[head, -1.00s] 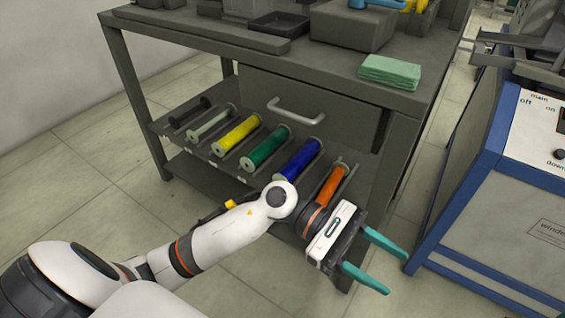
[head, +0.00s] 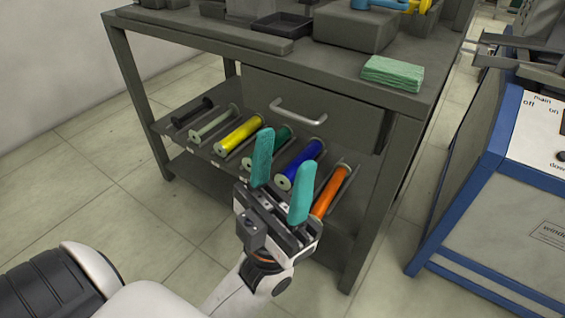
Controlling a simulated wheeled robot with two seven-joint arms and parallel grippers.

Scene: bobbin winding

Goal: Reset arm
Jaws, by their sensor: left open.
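My left gripper (head: 281,178) is open and empty, with its teal fingers pointing up and away in front of the bobbin shelf. Its fingers overlap the green bobbin (head: 283,138) and part of the blue bobbin (head: 305,160) in the picture; I see no contact. The left arm comes in from the bottom left. My right gripper is not in view.
The workbench (head: 345,84) has a shelf with a yellow bobbin (head: 238,134), an orange bobbin (head: 329,192), a pale bobbin (head: 213,122) and a dark one (head: 193,112). A drawer (head: 310,112) is shut. Green cloths (head: 392,72) lie on top. A blue-framed machine (head: 490,200) stands right.

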